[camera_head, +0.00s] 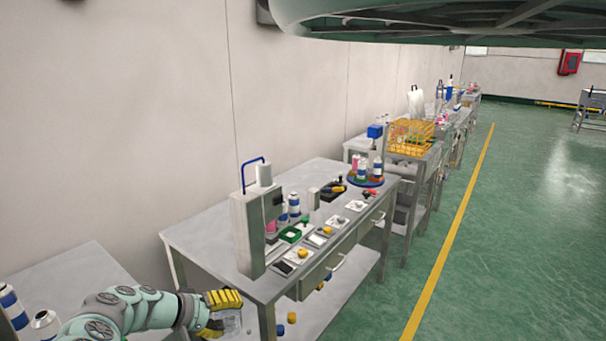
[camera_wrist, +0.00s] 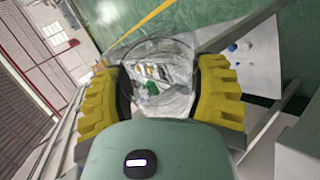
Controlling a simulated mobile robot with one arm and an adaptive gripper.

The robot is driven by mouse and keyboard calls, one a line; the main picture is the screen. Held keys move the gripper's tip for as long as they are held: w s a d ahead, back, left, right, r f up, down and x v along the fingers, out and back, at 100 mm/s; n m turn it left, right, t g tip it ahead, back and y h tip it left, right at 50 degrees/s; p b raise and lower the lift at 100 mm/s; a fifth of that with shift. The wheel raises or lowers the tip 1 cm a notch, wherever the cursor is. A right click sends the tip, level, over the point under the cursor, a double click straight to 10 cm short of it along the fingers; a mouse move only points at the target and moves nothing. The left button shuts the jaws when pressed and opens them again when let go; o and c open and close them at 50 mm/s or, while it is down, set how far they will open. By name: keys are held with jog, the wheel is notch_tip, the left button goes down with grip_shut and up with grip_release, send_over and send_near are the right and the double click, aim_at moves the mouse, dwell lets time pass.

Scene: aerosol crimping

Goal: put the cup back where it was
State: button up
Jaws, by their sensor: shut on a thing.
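My gripper (camera_head: 224,312) reaches in from the lower left of the head view, at the near left corner of the grey workbench. Its yellow-padded fingers are shut on a clear see-through cup (camera_head: 231,325). In the wrist view the cup (camera_wrist: 153,72) sits between the two yellow fingers of my gripper (camera_wrist: 158,92), and the bench items show blurred through its wall. The cup appears held in the air beside the bench. Part of it is hidden by the fingers in the head view.
The workbench (camera_head: 203,240) carries a grey press machine (camera_head: 247,232), blue-and-white cans (camera_head: 294,205), a green tray (camera_head: 290,234) and small stations along its front. Another table (camera_head: 75,268) stands at lower left. A yellow crate (camera_head: 410,137) is farther back. Green floor lies open to the right.

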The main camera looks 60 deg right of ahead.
jog(key=w+a+r+n+t+y+p, duration=0.1)
jog(key=w+a+r+n+t, duration=0.55)
jog(key=w+r, duration=0.2)
jog(key=w+a+r+n+t+y, duration=0.1)
jog(key=w+a+r+n+t, duration=0.45)
jog(key=w+a+r, duration=0.35)
jog(key=w+a+r+n+t+y+p, duration=0.15)
jog(key=a+r+n+y, duration=0.3)
jog(key=a, duration=0.45)
jog(key=w+a+r+n+t+y, duration=0.2)
jog(key=a+r+n+y, duration=0.3)
jog(key=a, duration=0.4)
notch_tip(320, 180, up, 39)
jog(key=a+h+p, duration=0.1)
jog(key=p, duration=3.6)
jog(key=shift+g+p, duration=0.35)
jog(key=shift+p, duration=0.05)
jog(key=shift+n, duration=0.25)
